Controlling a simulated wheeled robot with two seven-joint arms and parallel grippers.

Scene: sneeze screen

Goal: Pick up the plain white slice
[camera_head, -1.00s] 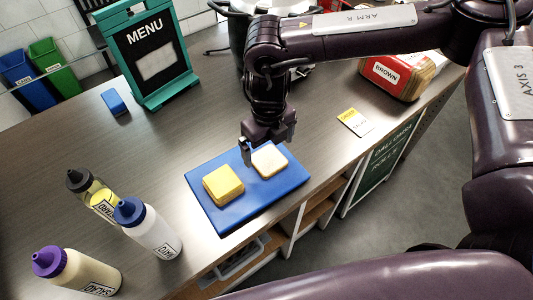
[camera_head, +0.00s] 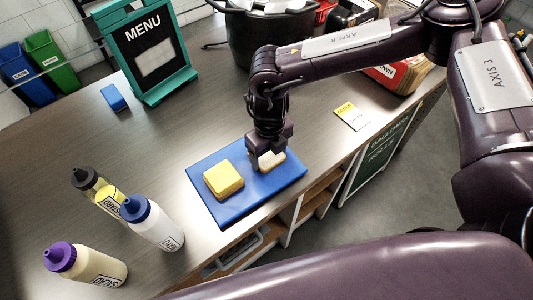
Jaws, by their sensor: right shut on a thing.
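The plain white slice (camera_head: 271,160) is at the right part of the blue board (camera_head: 238,207), partly hidden by my right gripper (camera_head: 267,160). My right gripper points down and is shut on the slice, with its fingers at the slice's sides. I cannot tell whether the slice is touching the board or just above it. A yellow-topped slice (camera_head: 223,180) lies on the board to the left, apart from the gripper. My left gripper is not in view.
Three squeeze bottles stand at the front left, one with a blue cap (camera_head: 152,222). A green menu stand (camera_head: 150,55) and a small blue block (camera_head: 113,97) are behind. A bread bag (camera_head: 398,75) and a yellow-white card (camera_head: 351,116) lie to the right. The counter's left middle is clear.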

